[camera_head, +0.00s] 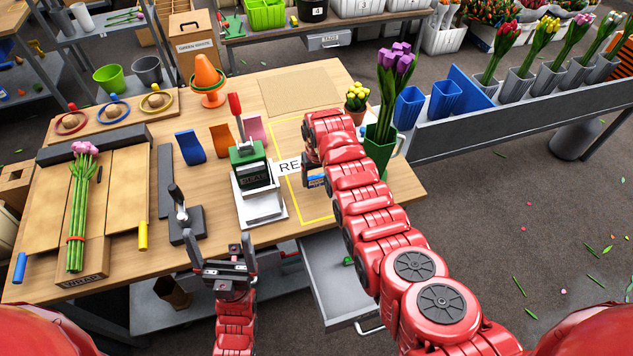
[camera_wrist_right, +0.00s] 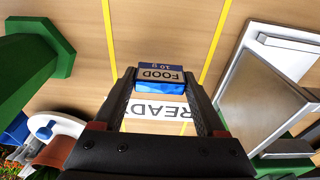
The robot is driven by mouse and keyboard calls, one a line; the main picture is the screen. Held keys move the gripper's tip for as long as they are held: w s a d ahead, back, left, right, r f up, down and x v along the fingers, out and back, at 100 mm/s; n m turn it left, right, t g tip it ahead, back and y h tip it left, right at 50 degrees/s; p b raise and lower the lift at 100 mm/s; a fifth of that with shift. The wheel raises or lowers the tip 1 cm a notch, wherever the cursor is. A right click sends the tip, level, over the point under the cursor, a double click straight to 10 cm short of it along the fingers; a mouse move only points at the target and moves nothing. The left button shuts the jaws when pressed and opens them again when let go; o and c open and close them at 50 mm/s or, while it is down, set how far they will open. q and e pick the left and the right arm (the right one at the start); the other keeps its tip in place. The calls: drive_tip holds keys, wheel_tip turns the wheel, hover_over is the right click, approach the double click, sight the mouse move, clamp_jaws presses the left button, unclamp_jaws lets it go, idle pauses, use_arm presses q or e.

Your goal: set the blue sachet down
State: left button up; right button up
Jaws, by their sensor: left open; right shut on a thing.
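The blue sachet (camera_wrist_right: 158,86), with a label reading "FOOD 10 g", is between the fingertips of my right gripper (camera_wrist_right: 163,92), which is shut on it. In the head view a bit of the sachet (camera_head: 315,183) shows beside my right arm, which hides most of the gripper. It is over the yellow-outlined area marked "READY" (camera_wrist_right: 160,112); I cannot tell whether it touches the table. My left gripper (camera_head: 226,262) is open and empty at the table's front edge.
A green-and-grey stamp press (camera_head: 253,178) stands left of the outlined area. A green vase (camera_head: 380,150) with purple tulips stands at its right. An open grey drawer (camera_head: 335,275) juts out below the front edge. Tied pink tulips (camera_head: 78,205) lie on the wrapping board.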

sight(317, 185)
drive_tip(key=shift+f, duration=1.4)
drive_tip(key=shift+f, duration=0.15)
drive_tip(key=o, duration=1.2)
drive_tip(key=shift+o, duration=0.2)
drive_tip(key=shift+r, duration=0.25)
drive_tip(key=shift+r+p, duration=0.45)
drive_tip(key=shift+r, duration=0.6)
wheel_tip(317, 185, up, 10)
drive_tip(key=s+b, duration=0.1)
drive_tip(key=b, duration=0.1)
drive_tip(key=shift+s+d+f+b, duration=0.15)
drive_tip(key=shift+s+d+b, duration=0.05)
drive_tip(key=shift+b, duration=0.1)
